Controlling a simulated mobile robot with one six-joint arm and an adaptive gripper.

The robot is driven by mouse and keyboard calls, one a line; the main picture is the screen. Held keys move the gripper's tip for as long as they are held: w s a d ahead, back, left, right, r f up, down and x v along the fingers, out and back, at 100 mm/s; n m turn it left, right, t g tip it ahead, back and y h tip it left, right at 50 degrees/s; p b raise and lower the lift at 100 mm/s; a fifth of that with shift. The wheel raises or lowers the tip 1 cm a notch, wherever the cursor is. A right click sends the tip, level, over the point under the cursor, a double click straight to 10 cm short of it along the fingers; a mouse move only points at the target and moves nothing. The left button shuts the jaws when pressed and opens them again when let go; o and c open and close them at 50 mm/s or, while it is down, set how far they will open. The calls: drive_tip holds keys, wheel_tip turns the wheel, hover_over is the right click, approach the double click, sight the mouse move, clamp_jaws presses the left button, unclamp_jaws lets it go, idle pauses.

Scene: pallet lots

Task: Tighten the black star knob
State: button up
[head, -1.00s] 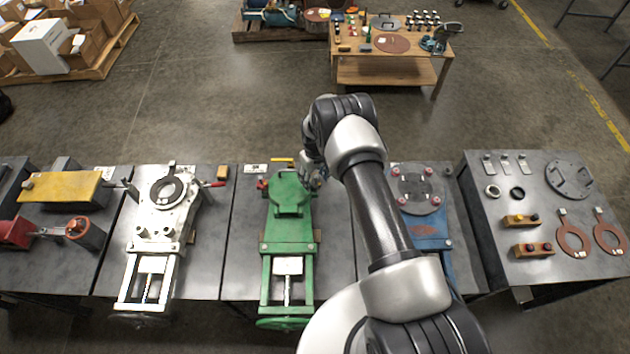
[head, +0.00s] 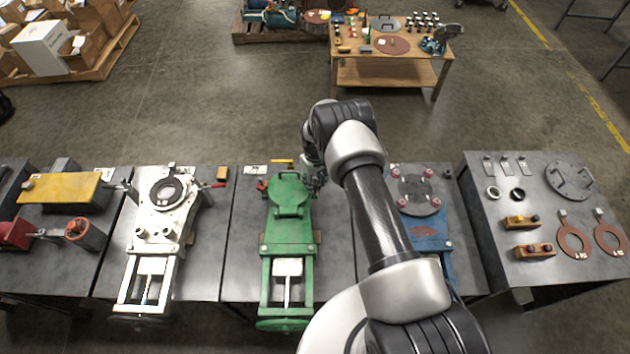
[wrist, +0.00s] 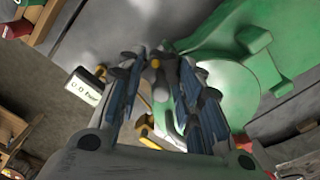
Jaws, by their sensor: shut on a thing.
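My gripper (wrist: 160,65) reaches down at the far right edge of the green valve fixture (head: 290,226); it also shows in the head view (head: 319,182), partly behind my arm. The green body (wrist: 252,60) lies to the right of the fingers in the wrist view.
A yellow handle (head: 283,161) and a white tag (head: 255,169) are at the green fixture's far end. A white fixture (head: 163,215) stands left, a blue one (head: 428,236) right, partly behind my arm. The floor beyond the benches is clear up to a wooden table (head: 388,72).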

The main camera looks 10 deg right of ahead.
drive_tip(key=shift+c, duration=0.7)
drive_tip(key=shift+m+b, duration=0.3)
drive_tip(key=shift+b, duration=0.2)
drive_tip(key=shift+f+m+b, duration=0.1)
drive_tip(key=shift+m+b, duration=0.8)
drive_tip(key=shift+b, duration=0.1)
drive_tip(key=shift+d+m+b, duration=0.1)
drive_tip(key=shift+m+b, duration=1.1)
drive_tip(key=shift+m, duration=0.4)
drive_tip(key=o, duration=1.1)
drive_tip(key=shift+c, duration=0.2)
